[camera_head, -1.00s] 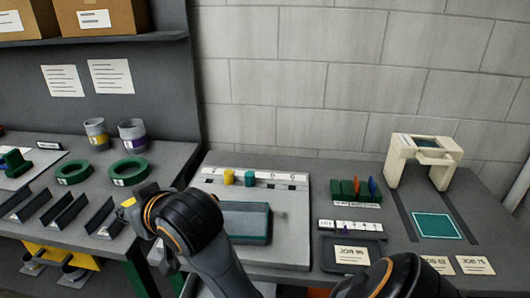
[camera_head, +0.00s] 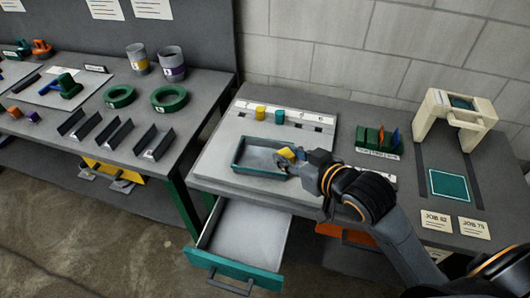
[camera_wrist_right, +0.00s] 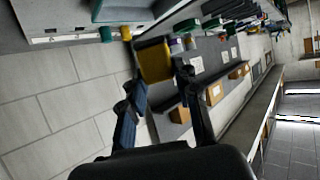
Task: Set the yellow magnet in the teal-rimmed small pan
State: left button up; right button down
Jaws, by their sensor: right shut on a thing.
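The yellow magnet (camera_head: 286,154) is in my right gripper (camera_head: 291,159). In the wrist view the magnet (camera_wrist_right: 154,61) shows as a yellow block at the fingertips (camera_wrist_right: 160,84). The teal-rimmed small pan (camera_head: 238,160) lies on the grey board of the middle bench, and its visible floor looks empty. My right gripper and the magnet are at the pan's right end, overlapping its far right rim in the head view. The gap between magnet and pan floor is unclear. My left gripper is out of view.
A teal-fronted drawer (camera_head: 232,266) stands open below the board. Yellow (camera_head: 260,113) and teal (camera_head: 279,116) cylinders stand behind the pan. A green rack (camera_head: 376,140) and a cream arch-shaped stand (camera_head: 437,112) are to the right. The left bench holds green rings (camera_head: 169,98) and dark angle brackets (camera_head: 153,142).

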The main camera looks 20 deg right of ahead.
jog(key=x, duration=0.4)
jog(key=d+f+p+x, duration=0.1)
jog(key=x, duration=0.4)
jog(key=d+f+x, duration=0.1)
jog(key=x, duration=0.4)
jog(key=shift+s+d+p, duration=0.1)
jog(key=shift+s+p, duration=0.1)
jog(key=shift+p, duration=0.1)
jog(key=shift+w+f, duration=0.45)
jog(key=shift+f, duration=0.05)
notch_tip(320, 180, down, 3)
jog(key=shift+w+p, duration=0.15)
jog(key=shift+p, duration=0.35)
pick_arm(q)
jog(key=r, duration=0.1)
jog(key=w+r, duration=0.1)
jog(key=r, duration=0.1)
pick_arm(e)
jog(key=shift+f, duration=0.3)
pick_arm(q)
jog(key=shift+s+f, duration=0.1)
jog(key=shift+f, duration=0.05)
pick_arm(e)
jog(key=shift+f, duration=0.15)
jog(key=c, duration=1)
grip_release()
